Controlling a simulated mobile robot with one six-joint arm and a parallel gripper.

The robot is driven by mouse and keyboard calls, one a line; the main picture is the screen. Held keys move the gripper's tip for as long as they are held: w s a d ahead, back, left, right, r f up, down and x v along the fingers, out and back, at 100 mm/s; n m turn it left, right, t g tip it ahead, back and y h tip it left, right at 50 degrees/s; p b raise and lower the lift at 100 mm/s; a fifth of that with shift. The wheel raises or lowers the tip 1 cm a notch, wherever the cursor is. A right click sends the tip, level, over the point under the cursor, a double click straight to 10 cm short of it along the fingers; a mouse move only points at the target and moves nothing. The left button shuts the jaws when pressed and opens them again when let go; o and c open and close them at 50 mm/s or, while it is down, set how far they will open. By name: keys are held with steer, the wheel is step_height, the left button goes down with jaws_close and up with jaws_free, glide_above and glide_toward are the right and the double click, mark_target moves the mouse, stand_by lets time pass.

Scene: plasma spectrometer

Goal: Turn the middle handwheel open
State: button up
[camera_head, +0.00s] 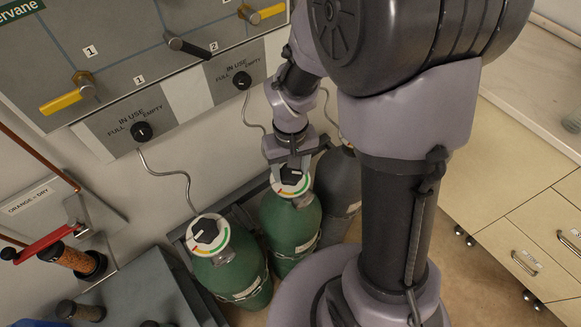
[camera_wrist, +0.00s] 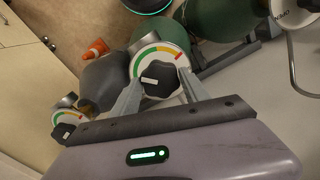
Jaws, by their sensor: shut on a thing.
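The middle handwheel is a black knob (camera_head: 292,178) on a white dial with a green, yellow and red arc, on top of the middle green cylinder (camera_head: 290,228). In the wrist view the black knob (camera_wrist: 158,79) shows a white mark pointing left, away from the red end of the arc. My gripper (camera_head: 290,170) reaches down onto this handwheel from above. In the wrist view my gripper (camera_wrist: 160,86) has one finger on each side of the knob, shut on it. Part of the knob is hidden behind the fingers in the head view.
Another green cylinder with a black handwheel (camera_head: 205,232) stands to the left. A grey cylinder (camera_head: 338,180) stands close on the right, its handwheel (camera_wrist: 65,130) visible in the wrist view. A panel (camera_head: 150,60) with yellow levers hangs behind. An orange cone (camera_wrist: 96,48) stands on the floor.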

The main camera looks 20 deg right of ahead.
mark_target(291, 173)
steer(key=shift+n+p, duration=0.95)
steer(key=shift+n, duration=1.95)
steer(key=o, duration=1.4)
steer(key=shift+c, duration=0.2)
step_height(291, 173, up, 17)
steer(key=p, duration=0.6)
steer(key=shift+r, duration=0.2)
